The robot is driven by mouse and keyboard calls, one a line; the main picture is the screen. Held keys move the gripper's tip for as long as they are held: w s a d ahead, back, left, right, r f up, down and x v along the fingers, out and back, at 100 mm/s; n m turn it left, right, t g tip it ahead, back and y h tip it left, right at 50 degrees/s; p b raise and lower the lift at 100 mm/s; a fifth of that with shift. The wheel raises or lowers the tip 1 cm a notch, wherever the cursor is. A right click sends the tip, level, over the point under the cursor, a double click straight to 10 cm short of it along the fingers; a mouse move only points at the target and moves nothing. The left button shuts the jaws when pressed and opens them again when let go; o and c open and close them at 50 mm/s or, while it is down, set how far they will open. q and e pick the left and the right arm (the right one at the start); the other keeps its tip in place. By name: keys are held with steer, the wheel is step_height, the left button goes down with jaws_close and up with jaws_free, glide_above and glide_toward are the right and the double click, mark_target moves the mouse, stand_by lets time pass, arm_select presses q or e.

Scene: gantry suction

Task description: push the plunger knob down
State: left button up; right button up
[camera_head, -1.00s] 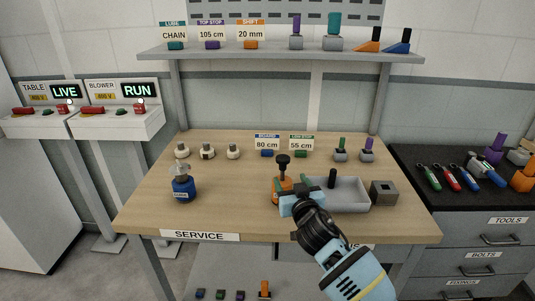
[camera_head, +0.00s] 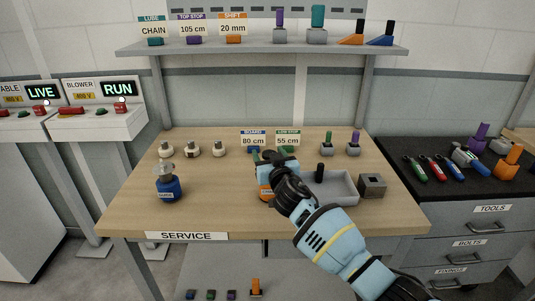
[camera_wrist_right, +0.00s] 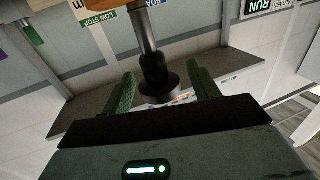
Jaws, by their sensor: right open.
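My right gripper (camera_head: 270,156) is at the height of the knob and hides most of the knob and the bottle top in the head view. In the right wrist view the knob (camera_wrist_right: 158,84) shows between my two green fingers, with its stem leading up the picture to the orange bottle (camera_wrist_right: 108,5). The right gripper (camera_wrist_right: 164,92) is open, with gaps beside the knob. I cannot tell if any part touches it. My left gripper is not in view.
A grey tray (camera_head: 342,199) with a black peg and a grey block (camera_head: 372,186) stand right of the bottle. A blue bottle (camera_head: 168,186) stands at the left. Small parts and signs line the back, under a raised shelf (camera_head: 260,49). The bench between the bottles is clear.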

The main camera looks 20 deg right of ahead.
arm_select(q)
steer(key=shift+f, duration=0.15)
arm_select(e)
steer(key=shift+w, duration=0.65)
